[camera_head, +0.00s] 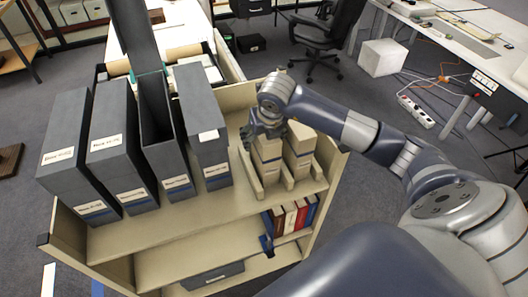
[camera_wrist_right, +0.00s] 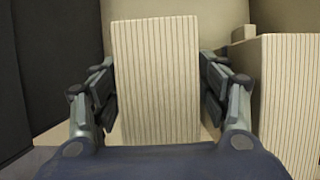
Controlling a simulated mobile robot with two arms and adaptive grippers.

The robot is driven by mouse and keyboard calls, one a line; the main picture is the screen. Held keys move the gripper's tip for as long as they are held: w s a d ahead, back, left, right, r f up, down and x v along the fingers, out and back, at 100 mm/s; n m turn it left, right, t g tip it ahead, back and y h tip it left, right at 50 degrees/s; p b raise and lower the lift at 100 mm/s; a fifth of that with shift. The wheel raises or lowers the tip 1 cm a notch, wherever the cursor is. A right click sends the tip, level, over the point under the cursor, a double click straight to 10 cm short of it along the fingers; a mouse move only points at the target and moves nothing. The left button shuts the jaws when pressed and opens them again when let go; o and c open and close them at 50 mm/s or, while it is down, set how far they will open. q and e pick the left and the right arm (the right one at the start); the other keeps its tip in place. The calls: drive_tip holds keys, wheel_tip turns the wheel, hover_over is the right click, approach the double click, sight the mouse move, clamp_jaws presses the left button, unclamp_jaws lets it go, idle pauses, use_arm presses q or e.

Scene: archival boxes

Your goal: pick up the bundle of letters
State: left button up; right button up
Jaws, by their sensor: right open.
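A bundle of letters (camera_head: 267,160), cream and block-shaped with a darker band, stands upright on the right of the cart's top shelf. A second similar bundle (camera_head: 300,150) stands just right of it. My right gripper (camera_head: 262,133) is over the top of the left bundle. In the right wrist view the finely striped end of that bundle (camera_wrist_right: 156,80) lies between the two open fingers (camera_wrist_right: 158,100); whether either finger touches it I cannot tell. The second bundle (camera_wrist_right: 291,100) is partly in view at the right.
Several dark grey archival boxes (camera_head: 118,156) stand left of the bundles on the cart (camera_head: 175,230). Low wooden dividers (camera_head: 250,175) flank the bundles. Several books (camera_head: 290,216) stand on the shelf below. An office chair (camera_head: 325,40) stands behind.

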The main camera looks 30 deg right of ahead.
drive_tip(key=shift+c, duration=0.3)
clamp_jaws()
